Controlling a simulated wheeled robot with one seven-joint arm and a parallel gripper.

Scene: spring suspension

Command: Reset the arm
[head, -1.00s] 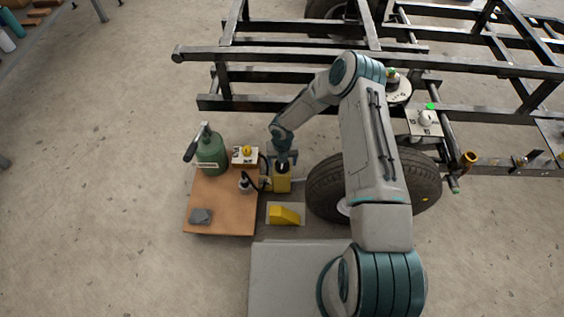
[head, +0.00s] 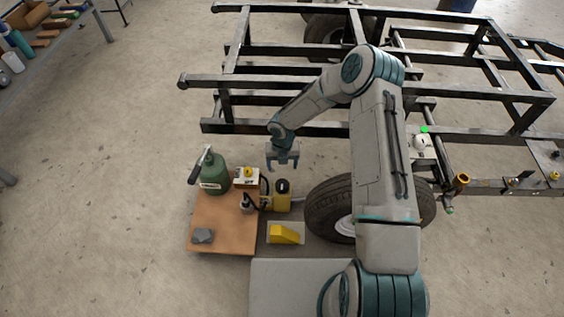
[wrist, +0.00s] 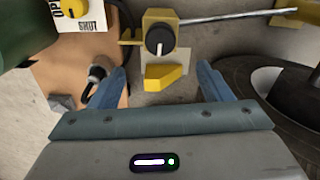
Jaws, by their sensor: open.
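My gripper (head: 283,163) hangs from my arm, left of the tire and in front of the dark frame, in the head view. Its fingers point down and are apart, with nothing between them. Below it in the head view stands a yellow box with a black knob (head: 283,196). In the wrist view the knobbed yellow box (wrist: 160,38) is ahead of the open fingers (wrist: 161,88), and no contact shows. A yellow wedge (head: 284,234) lies on a grey plate nearer my base.
A wooden board (head: 222,222) carries a green pump bottle (head: 213,172), a grey stone-like block (head: 202,236) and a small black-and-grey device (head: 247,202). A white box with a yellow knob (head: 246,176) stands beside the bottle. The tire (head: 325,205) and black frame (head: 262,126) are close. Open floor lies left.

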